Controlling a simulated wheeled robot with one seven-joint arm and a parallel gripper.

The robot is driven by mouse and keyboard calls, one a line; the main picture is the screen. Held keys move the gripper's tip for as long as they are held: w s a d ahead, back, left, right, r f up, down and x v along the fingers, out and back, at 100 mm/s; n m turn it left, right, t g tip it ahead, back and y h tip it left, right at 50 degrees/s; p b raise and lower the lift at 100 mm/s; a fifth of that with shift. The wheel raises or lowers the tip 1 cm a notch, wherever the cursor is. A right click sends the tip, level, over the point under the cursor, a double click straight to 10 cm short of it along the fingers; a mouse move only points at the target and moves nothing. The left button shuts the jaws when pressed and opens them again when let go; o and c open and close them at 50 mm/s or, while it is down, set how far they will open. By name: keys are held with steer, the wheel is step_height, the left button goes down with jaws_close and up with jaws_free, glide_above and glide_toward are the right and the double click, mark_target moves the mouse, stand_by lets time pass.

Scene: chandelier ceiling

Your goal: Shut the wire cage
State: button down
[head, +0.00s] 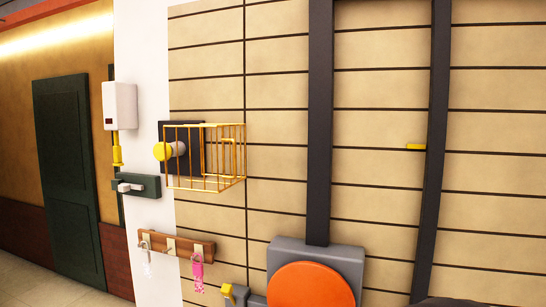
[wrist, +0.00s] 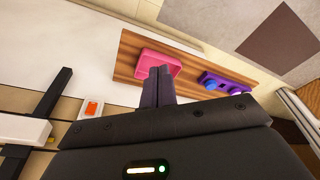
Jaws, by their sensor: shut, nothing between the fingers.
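The wire cage (head: 240,155) is a yellow wire box on the tiled wall, left of centre in the head view. From this angle I cannot tell how the cage's edge meets the plate. My gripper (wrist: 158,72) shows only in the wrist view, its two dark fingers together and empty. The cage is not seen in the wrist view, and the gripper is not seen in the head view.
Below the cage is a wooden key rack (head: 176,247) with hanging keys. A dark-based latch (head: 149,187) and white box (head: 119,106) are left of it. An orange disc (head: 311,288) is low centre. The wrist view shows a pink tray (wrist: 160,60) beyond my fingertips.

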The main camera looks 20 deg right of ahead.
steer(key=shift+d, duration=0.2)
steer(key=w+d+r+m+t+y+p, duration=0.1)
steer(key=w+d+r+m+t+y, duration=0.3)
steer(key=w+r, duration=0.7)
steer(key=w+r+m+t+y+p, duration=0.15)
steer(key=w+r+m, duration=0.35)
steer(key=w+r, duration=0.6)
steer(key=d+r+t+y, duration=0.2)
steer(key=d+r+y, duration=0.1)
steer(key=r, duration=1)
steer(key=d+r+t+y, duration=0.3)
steer(key=d+r+y, duration=0.1)
steer(key=r, duration=1)
steer(key=shift+s+d+r, duration=0.15)
steer(key=shift+s+d, duration=0.05)
steer(key=shift+d, duration=0.25)
